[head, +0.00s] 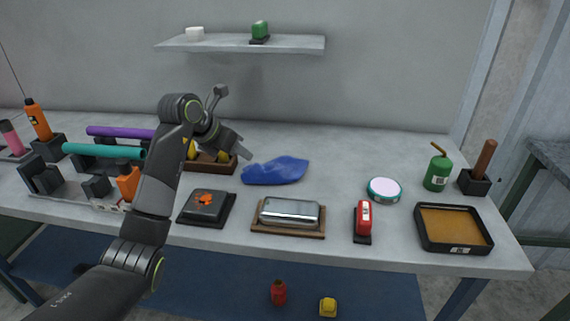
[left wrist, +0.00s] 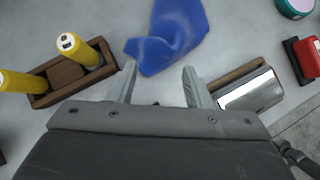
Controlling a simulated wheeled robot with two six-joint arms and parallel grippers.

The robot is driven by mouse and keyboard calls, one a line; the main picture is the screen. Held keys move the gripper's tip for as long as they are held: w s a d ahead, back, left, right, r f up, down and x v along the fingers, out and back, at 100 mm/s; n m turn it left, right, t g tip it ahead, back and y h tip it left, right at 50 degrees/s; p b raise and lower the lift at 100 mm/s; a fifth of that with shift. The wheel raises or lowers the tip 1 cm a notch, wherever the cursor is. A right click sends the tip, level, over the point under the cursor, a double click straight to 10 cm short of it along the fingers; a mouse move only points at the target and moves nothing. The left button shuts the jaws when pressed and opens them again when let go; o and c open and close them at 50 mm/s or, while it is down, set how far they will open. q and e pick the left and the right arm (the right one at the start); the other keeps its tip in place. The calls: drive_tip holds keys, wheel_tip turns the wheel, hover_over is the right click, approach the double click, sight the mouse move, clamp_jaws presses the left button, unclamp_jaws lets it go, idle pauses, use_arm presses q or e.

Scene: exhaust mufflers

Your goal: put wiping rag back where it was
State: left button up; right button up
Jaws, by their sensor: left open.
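The wiping rag, a crumpled blue cloth (head: 275,171), lies on the grey workbench right of my left gripper. In the left wrist view the blue cloth (left wrist: 172,32) lies ahead of the jaws, and its near end shows between and beyond the fingertips. My left gripper (head: 243,154) is open and empty, held over the bench near the cloth's left end; its fingers also show in the left wrist view (left wrist: 159,76). I cannot tell whether the fingers touch the cloth. My right gripper is not in view.
A wooden tray (head: 222,165) with yellow cylinders sits left of the cloth. In front are a black box with an orange mark (head: 206,207), a metal block on wood (head: 289,213) and a red item (head: 364,217). A black tray (head: 422,243) stands front right. The bench's back middle is clear.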

use_arm(q)
drive_tip(key=shift+w+d+f, duration=0.1)
drive_tip(key=shift+w, duration=0.05)
drive_tip(key=c, duration=0.4)
drive_tip(key=shift+w+d+f, duration=0.15)
drive_tip(key=shift+w+d, duration=0.05)
drive_tip(key=shift+d, duration=0.05)
drive_tip(key=shift+c, duration=1.4)
drive_tip(key=w+d+f, duration=0.2)
drive_tip(key=w+d, duration=0.1)
drive_tip(key=shift+d+f, duration=0.15)
drive_tip(key=shift+f, duration=0.05)
clamp_jaws()
drive_tip(key=shift+w+d+f, duration=0.15)
drive_tip(key=shift+f, duration=0.35)
drive_tip(key=shift+w+d+f, duration=0.1)
drive_tip(key=shift+w+f, duration=0.05)
drive_tip(key=shift+f, duration=0.35)
drive_tip(key=shift+a+f, duration=0.1)
drive_tip(key=shift+f, duration=0.5)
